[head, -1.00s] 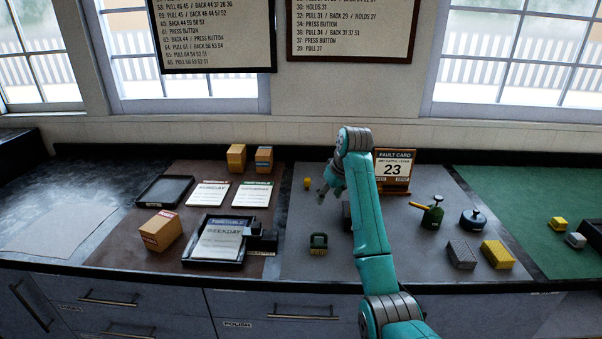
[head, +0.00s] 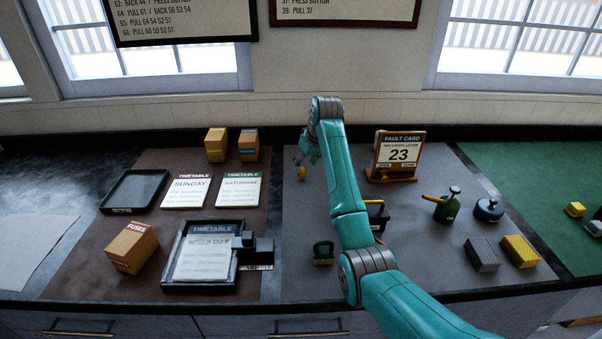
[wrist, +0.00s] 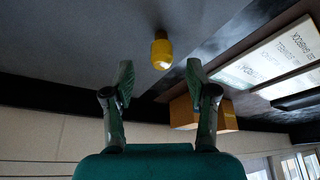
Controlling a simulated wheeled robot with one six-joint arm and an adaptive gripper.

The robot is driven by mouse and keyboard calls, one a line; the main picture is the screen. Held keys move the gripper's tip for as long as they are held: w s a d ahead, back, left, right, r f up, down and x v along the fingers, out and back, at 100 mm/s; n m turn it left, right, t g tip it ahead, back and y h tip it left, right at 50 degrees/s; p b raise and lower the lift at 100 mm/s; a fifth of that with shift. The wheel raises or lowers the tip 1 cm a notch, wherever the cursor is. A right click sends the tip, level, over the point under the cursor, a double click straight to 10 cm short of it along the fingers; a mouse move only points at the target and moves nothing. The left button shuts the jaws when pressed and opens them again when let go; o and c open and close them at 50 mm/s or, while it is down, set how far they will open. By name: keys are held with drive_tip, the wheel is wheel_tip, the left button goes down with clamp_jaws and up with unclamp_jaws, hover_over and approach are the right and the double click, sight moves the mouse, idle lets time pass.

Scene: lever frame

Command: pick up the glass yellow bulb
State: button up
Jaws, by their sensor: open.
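The yellow bulb (head: 301,172) stands at the back left of the grey mat (head: 400,225) in the head view. In the wrist view the bulb (wrist: 162,50) shows a rounded glossy part and a narrower darker yellow end, just beyond and between the fingertips. My gripper (wrist: 160,82) is open and empty, with a finger on either side of the bulb's line. In the head view my gripper (head: 303,155) is right by the bulb and partly hidden by my arm. I cannot tell whether a finger touches the bulb.
Orange boxes (head: 217,145) stand at the back left, near timetable cards (head: 187,191) and a black tray (head: 134,191). A fault card stand (head: 398,156) is right of my arm. A green oil can (head: 447,206) and sponge-like blocks (head: 519,251) sit farther right.

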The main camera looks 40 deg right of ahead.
sight(303, 169)
drive_tip(key=shift+x, duration=2.9)
drive_tip(key=shift+s+a, duration=0.1)
drive_tip(key=shift+c, duration=0.2)
drive_tip(key=c, duration=1)
